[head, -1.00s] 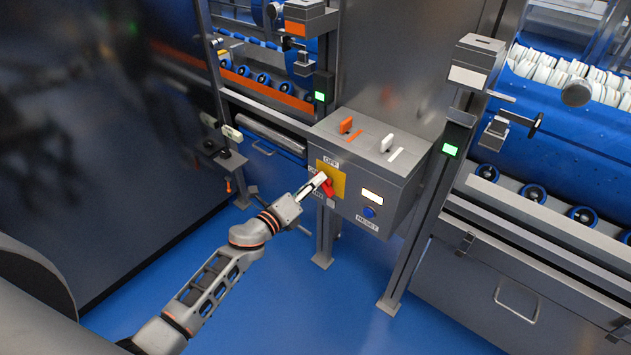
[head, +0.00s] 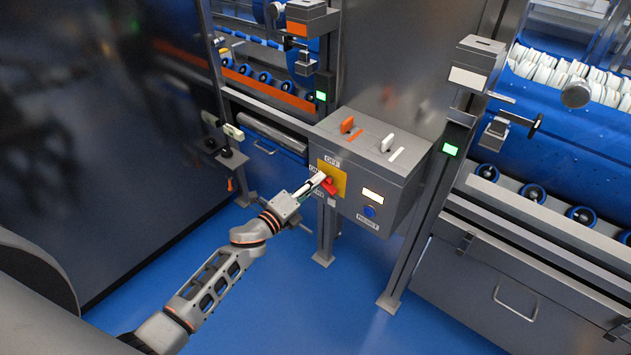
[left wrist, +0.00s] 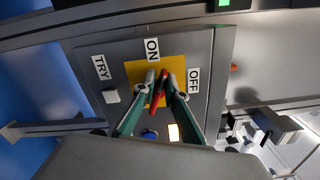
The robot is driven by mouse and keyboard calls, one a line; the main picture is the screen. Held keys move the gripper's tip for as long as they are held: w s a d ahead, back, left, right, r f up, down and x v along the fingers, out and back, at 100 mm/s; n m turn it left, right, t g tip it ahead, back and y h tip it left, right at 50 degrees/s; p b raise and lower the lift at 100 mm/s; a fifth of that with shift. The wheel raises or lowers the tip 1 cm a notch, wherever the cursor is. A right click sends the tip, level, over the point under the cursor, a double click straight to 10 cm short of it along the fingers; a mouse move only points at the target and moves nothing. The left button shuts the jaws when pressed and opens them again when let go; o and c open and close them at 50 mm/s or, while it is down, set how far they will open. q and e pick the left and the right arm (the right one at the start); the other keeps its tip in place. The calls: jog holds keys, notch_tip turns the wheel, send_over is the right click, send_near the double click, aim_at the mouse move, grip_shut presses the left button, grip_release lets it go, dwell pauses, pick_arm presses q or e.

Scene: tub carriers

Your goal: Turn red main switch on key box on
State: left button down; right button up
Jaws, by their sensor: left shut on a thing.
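In the left wrist view the red switch (left wrist: 158,92) is a slanted bar on the yellow plate (left wrist: 135,70), one end between the ON label (left wrist: 152,50) and the OFF label (left wrist: 194,80). My left gripper (head: 322,180) is at the switch; its two fingers (left wrist: 160,86) are shut on the red bar, one on each side. They hide part of it. My right gripper is not in view.
The box also has a TRY label (left wrist: 100,67), a blue button (head: 370,212) above RESET, and an orange key (head: 347,124) and a white key (head: 387,143) on top. Metal posts flank it. Blue floor (head: 290,300) is clear below.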

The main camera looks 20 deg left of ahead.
pick_arm(q)
jog(key=shift+s+d+f+n, duration=0.15)
jog(key=shift+f+n, duration=0.15)
jog(key=shift+n, duration=0.25)
jog(key=shift+s+d+f+n, duration=0.15)
jog(key=shift+f+n, duration=0.1)
jog(key=shift+n, duration=0.3)
jog(key=shift+w+f+n+p, duration=0.1)
jog(key=shift+n+p, duration=0.35)
jog(key=shift+n, duration=0.45)
dwell(0.8)
jog(key=c, duration=2)
grip_release()
jog(key=shift+r, duration=0.25)
jog(key=shift+w+a, duration=0.1)
jog(key=shift+a, duration=0.05)
jog(key=v, duration=1.2)
